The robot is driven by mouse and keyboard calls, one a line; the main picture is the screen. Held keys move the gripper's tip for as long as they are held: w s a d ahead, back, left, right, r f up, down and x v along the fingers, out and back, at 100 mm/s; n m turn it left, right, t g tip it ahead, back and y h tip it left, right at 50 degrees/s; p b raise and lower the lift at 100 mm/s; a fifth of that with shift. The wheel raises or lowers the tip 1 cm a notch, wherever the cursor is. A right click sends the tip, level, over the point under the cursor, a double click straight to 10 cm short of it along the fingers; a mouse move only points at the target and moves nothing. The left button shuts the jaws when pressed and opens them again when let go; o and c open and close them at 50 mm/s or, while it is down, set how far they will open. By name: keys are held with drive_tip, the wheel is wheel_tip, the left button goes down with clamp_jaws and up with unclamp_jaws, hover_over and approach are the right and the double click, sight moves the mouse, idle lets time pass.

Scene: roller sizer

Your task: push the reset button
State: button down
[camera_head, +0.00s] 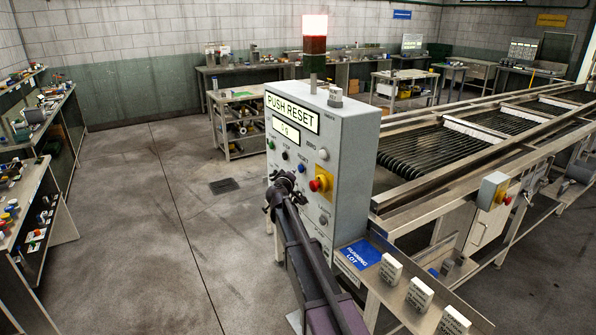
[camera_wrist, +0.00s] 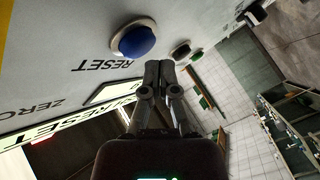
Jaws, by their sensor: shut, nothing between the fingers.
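The grey control box (camera_head: 345,150) stands at the centre of the head view, its display reading "PUSH RESET". The blue reset button (camera_head: 301,168) is on its front face, and it also shows large at the top of the wrist view (camera_wrist: 135,40), with an upside-down RESET label. My gripper (camera_head: 284,181) is in front of the box's face, below and left of the blue button in the head view. In the wrist view its shut, empty fingertips (camera_wrist: 158,66) are beside the RESET label, below and right of the blue button, and appear apart from it.
A black button (camera_head: 285,155) is left of the blue one. A red emergency knob (camera_head: 319,185) on a yellow plate is to its right. A red lit lamp (camera_head: 315,35) tops the box. The roller sizer (camera_head: 440,150) stands behind at right. The floor at left is clear.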

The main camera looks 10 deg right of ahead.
drive_tip(key=shift+w+d, duration=0.3)
drive_tip(key=shift+d, duration=0.6)
idle(1.3)
drive_tip(key=shift+a, duration=0.15)
drive_tip(key=shift+s+a, duration=0.3)
drive_tip(key=shift+a, duration=0.45)
drive_tip(key=shift+a, duration=0.15)
drive_tip(key=shift+s+a, duration=0.25)
drive_tip(key=shift+a, duration=0.5)
drive_tip(key=shift+s+a, duration=0.25)
drive_tip(key=shift+a, duration=0.5)
drive_tip(key=shift+s+a, duration=0.25)
drive_tip(key=shift+a, duration=0.5)
